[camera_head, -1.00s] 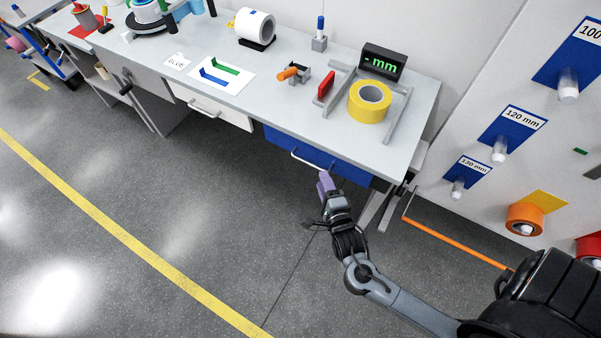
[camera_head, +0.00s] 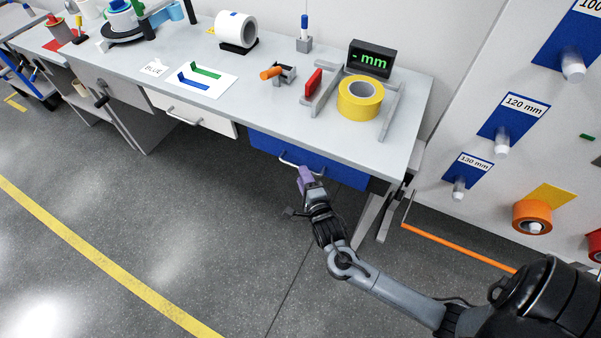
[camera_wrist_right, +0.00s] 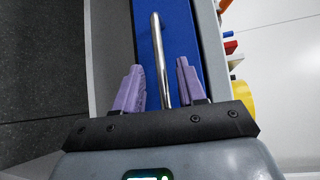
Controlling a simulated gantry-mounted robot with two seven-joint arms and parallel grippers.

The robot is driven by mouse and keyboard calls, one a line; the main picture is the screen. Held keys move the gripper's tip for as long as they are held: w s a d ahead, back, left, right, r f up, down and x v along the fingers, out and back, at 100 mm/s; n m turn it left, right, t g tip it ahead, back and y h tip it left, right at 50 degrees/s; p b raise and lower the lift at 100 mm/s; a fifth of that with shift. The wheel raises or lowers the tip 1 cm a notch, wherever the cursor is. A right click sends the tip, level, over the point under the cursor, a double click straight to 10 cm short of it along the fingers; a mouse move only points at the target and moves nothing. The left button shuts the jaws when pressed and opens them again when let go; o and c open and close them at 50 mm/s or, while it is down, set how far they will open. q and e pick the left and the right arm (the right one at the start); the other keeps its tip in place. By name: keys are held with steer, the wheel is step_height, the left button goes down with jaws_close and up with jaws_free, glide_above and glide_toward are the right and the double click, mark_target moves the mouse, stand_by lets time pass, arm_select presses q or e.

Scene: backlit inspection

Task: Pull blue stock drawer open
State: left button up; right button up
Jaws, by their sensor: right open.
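The blue stock drawer (camera_head: 330,170) sits under the right part of the bench top, and its front looks flush with the bench. Its silver bar handle (camera_head: 296,164) is at the drawer's left part. My right gripper (camera_head: 305,174) is at the handle. In the right wrist view the purple fingers of the right gripper (camera_wrist_right: 163,88) are open, with the handle bar (camera_wrist_right: 160,60) running between them. Gaps show on both sides of the bar; whether the fingers reach past its depth is unclear. The blue drawer front (camera_wrist_right: 181,40) lies behind the bar. My left gripper is not in view.
A white drawer (camera_head: 199,115) is left of the blue one. On the bench top (camera_head: 240,105) stand a yellow tape roll (camera_head: 360,98), a display (camera_head: 371,60) and a red block (camera_head: 313,82). The floor (camera_head: 190,200) before the drawers is clear.

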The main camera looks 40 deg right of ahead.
steer(key=shift+b+x, duration=0.35)
steer(key=shift+x, duration=1.35)
jaws_close()
